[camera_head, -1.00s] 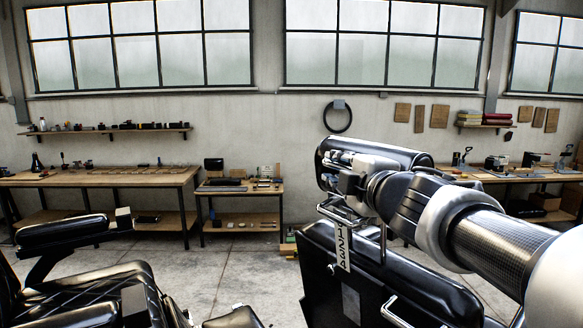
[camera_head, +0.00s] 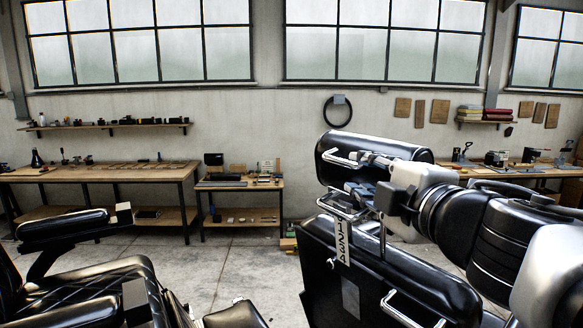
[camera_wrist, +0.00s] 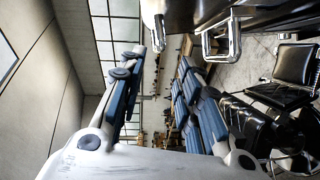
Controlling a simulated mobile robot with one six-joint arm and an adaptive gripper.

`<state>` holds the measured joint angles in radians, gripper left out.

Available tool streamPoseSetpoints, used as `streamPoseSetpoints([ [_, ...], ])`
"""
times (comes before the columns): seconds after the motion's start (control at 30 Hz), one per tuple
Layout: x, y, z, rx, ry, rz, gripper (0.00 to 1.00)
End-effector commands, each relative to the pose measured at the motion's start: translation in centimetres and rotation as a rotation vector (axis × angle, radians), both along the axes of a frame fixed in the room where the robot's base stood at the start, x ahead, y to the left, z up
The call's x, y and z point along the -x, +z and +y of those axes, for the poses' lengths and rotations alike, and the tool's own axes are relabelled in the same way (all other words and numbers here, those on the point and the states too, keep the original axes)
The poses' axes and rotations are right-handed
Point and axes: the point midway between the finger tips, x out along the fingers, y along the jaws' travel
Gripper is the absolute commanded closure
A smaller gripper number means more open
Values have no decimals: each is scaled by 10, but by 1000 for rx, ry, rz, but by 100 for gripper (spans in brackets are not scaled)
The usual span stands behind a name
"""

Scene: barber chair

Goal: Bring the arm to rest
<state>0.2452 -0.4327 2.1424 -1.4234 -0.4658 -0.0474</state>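My gripper (camera_head: 340,176) is at the barber chair's top end, in front of the black headrest (camera_head: 408,153) as the head camera sees it. In the wrist view my gripper (camera_wrist: 160,62) has its two blue-padded fingers spread apart with nothing between them. The chair's black backrest (camera_head: 405,278) stands below, with chrome handles and a numbered strip (camera_head: 342,241). In the wrist view a chrome bracket (camera_wrist: 233,38) is close to the right finger; I cannot tell whether they touch.
A second black chair (camera_head: 70,275) is at the lower left. Wooden benches (camera_head: 100,176) and a small table (camera_head: 240,186) with tools line the back wall. The concrete floor (camera_head: 240,265) between the chairs is clear.

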Motion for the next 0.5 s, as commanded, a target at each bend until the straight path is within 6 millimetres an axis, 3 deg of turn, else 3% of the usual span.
streamPoseSetpoints([
  [0.13,11,0,-3,0,-1,0,69],
  [0.5,13,-1,-4,-7,-6,0,69],
])
